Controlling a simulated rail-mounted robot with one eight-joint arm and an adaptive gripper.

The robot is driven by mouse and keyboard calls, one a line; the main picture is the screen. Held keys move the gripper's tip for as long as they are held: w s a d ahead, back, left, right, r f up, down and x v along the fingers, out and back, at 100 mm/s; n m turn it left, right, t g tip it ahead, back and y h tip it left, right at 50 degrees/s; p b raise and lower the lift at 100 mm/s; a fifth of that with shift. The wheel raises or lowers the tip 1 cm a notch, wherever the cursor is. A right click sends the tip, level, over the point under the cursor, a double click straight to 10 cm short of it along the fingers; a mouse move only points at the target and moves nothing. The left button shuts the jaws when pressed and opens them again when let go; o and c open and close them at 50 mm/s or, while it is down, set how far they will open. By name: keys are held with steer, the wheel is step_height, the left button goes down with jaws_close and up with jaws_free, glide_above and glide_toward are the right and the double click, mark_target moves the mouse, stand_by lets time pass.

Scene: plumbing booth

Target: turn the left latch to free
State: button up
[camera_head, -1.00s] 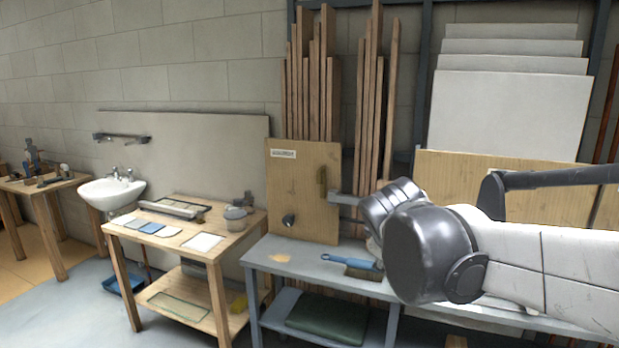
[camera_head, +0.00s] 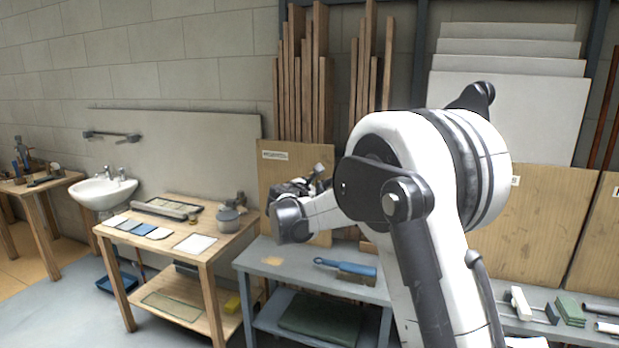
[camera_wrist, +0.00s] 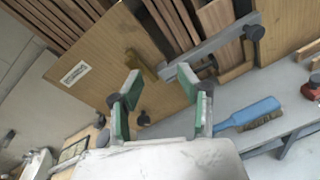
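A labelled wooden panel (camera_head: 268,172) stands on the grey bench; it fills the upper left of the wrist view (camera_wrist: 95,60). A grey bar with a black knob, seemingly the latch (camera_wrist: 215,43), crosses the panel's right edge at a slant in the wrist view. A brown block (camera_wrist: 142,66) sits on the panel by its left end. My gripper (camera_wrist: 160,80) is open, its green-padded fingers spread in front of the panel, with nothing between them. The bar's left end lies just beyond the fingertips; contact cannot be told. In the head view my gripper (camera_head: 312,182) partly hides the panel.
A blue-handled brush (camera_head: 345,270) lies on the grey bench (camera_head: 262,258) below. A black knob (camera_wrist: 144,118) projects from the panel's lower part. Upright timbers (camera_head: 303,95) stand behind. A wooden table (camera_head: 215,248) is at the left. Tools and green blocks (camera_head: 568,310) lie at the right.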

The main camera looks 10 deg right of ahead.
steer(key=w+a+f+n+t, duration=0.2)
steer(key=w+a+f+n, duration=0.25)
steer(key=w, duration=0.25)
steer(key=shift+n, duration=0.45)
steer(key=x, duration=0.4)
steer(key=p+x, duration=0.1)
steer(key=x, duration=0.8)
steer(key=shift+w+a+r+p, duration=0.1)
steer(key=shift+w+r+p, duration=0.2)
steer(key=shift+w+p, duration=0.15)
jaws_close()
